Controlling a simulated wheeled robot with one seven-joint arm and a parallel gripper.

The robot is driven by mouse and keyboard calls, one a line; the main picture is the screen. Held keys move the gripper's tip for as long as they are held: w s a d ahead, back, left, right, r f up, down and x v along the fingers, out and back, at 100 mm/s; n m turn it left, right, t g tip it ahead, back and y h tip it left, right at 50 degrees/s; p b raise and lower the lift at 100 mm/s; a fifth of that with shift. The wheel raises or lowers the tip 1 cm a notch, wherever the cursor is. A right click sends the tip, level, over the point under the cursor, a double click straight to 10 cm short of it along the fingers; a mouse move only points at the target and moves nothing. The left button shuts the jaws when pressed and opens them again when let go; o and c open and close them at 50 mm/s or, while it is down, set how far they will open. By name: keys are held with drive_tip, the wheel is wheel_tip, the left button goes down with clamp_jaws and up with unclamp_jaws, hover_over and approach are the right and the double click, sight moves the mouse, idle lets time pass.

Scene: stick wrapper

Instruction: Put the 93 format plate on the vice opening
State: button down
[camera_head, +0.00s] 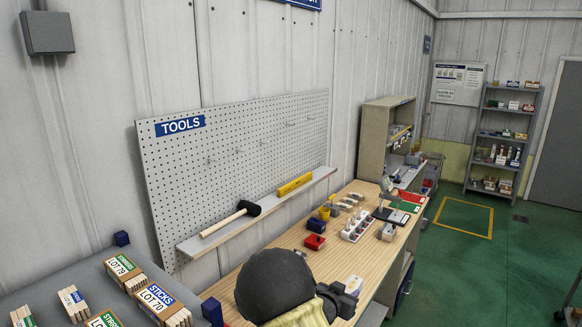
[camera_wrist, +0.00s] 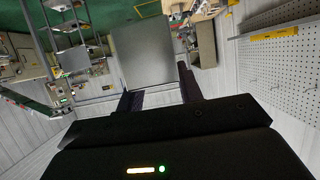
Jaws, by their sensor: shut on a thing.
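My gripper (camera_wrist: 157,88) shows in the wrist view with its two dark fingers apart, one on each side of the lower end of a plain grey rectangular plate (camera_wrist: 143,50). The plate stands out from between the fingers, and I see no number on it. In the head view my gripper (camera_head: 340,298) is low in the picture, over the near part of the workbench, partly hidden by my own arm. I cannot make out the plate there for certain. I cannot clearly identify the vice or its opening in either view.
The wooden workbench (camera_head: 286,241) carries a red bin (camera_head: 315,241), a white compartment tray (camera_head: 358,226) and a small stand (camera_head: 390,208). A pegboard shelf holds a mallet (camera_head: 231,217) and a yellow level (camera_head: 295,184). Boxes of sticks (camera_head: 157,303) lie at lower left.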

drive_tip(key=shift+s+d+f, duration=0.2)
drive_tip(key=shift+d+f, duration=0.1)
drive_tip(key=shift+f, duration=0.25)
drive_tip(key=f, duration=0.1)
drive_tip(key=f+b, duration=0.1)
drive_tip(key=w+d+f+b, duration=0.1)
drive_tip(key=shift+f, duration=0.1)
drive_tip(key=s+f+n+y+b, duration=0.2)
drive_tip(key=f+b, duration=0.4)
drive_tip(key=f, duration=0.5)
drive_tip(key=s+a+f+n+t+y+b, duration=0.1)
drive_tip(key=s+f+b, duration=0.4)
drive_tip(key=f, duration=0.6)
drive_tip(key=s+f+n+t+y+b, duration=0.1)
drive_tip(key=s+f+n+y+b, duration=0.2)
drive_tip(key=f+b, duration=0.5)
wheel_tip(320, 180, down, 4)
drive_tip(key=shift+s+a+f+n+y, duration=0.15)
drive_tip(key=shift+n+y, duration=0.35)
drive_tip(key=shift+y, duration=0.4)
drive_tip(key=s+f, duration=0.4)
drive_tip(key=f, duration=0.1)
drive_tip(key=shift+s+f, duration=0.15)
drive_tip(key=shift+s, duration=0.05)
